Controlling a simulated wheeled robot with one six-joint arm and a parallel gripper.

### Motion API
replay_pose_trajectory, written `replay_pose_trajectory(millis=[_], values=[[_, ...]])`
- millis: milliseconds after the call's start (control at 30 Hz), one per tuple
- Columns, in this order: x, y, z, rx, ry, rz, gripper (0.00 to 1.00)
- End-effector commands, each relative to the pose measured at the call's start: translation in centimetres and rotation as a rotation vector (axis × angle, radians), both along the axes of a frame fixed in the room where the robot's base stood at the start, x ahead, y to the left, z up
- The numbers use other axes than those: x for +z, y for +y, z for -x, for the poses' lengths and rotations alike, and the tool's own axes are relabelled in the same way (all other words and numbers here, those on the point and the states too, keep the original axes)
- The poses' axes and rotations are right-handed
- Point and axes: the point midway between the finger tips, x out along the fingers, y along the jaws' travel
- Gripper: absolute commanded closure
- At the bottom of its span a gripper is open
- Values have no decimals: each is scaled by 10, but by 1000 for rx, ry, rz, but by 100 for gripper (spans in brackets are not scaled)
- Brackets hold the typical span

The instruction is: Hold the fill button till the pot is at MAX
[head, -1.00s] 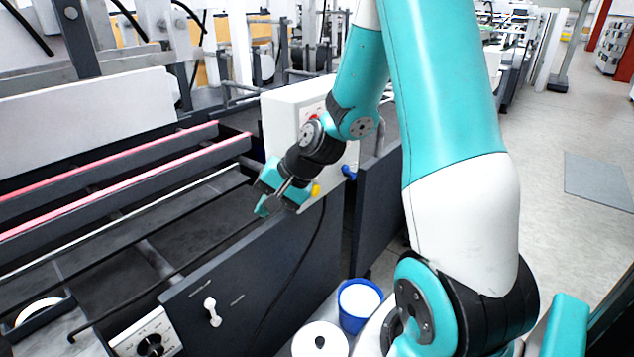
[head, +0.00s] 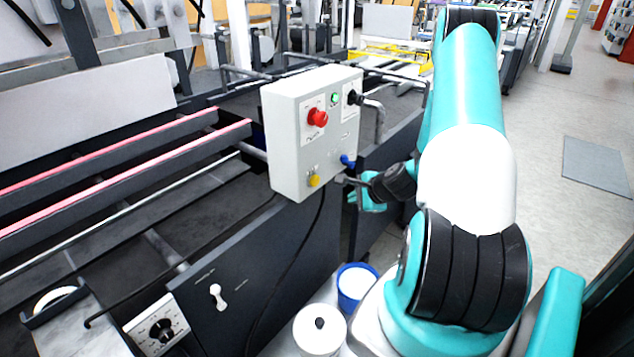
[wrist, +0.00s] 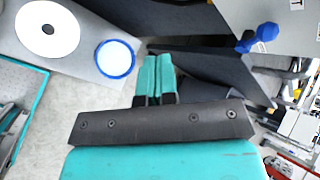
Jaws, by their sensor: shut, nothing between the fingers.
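A light grey control box (head: 300,150) carries a red mushroom button (head: 317,117), a small green button (head: 334,99), a black switch (head: 354,97), a yellow button (head: 314,181) and a blue knob (head: 347,161). I cannot read which is the fill button. A blue-rimmed pot (head: 342,296) with white content stands below; no MAX mark is readable. The pot also shows in the wrist view (wrist: 131,63). My gripper (head: 358,199) is shut and empty, below and right of the box, apart from it. In the wrist view its fingertips (wrist: 157,58) are together, and the blue knob (wrist: 262,36) is up right.
A white round container (head: 320,338) stands beside the pot. A dark machine panel (head: 250,270) bears a white handle (head: 217,296), with a dial plate (head: 158,330) at its left. Rails run at left. Open floor (head: 540,120) lies to the right.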

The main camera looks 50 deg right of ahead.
Motion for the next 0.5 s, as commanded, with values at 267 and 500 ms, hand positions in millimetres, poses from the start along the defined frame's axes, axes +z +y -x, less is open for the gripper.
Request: replay_pose_trajectory(millis=[267, 500], values=[[2, 3, -27, 9, 0, 3, 100], [2, 6, -62, 6, -1, 3, 100]])
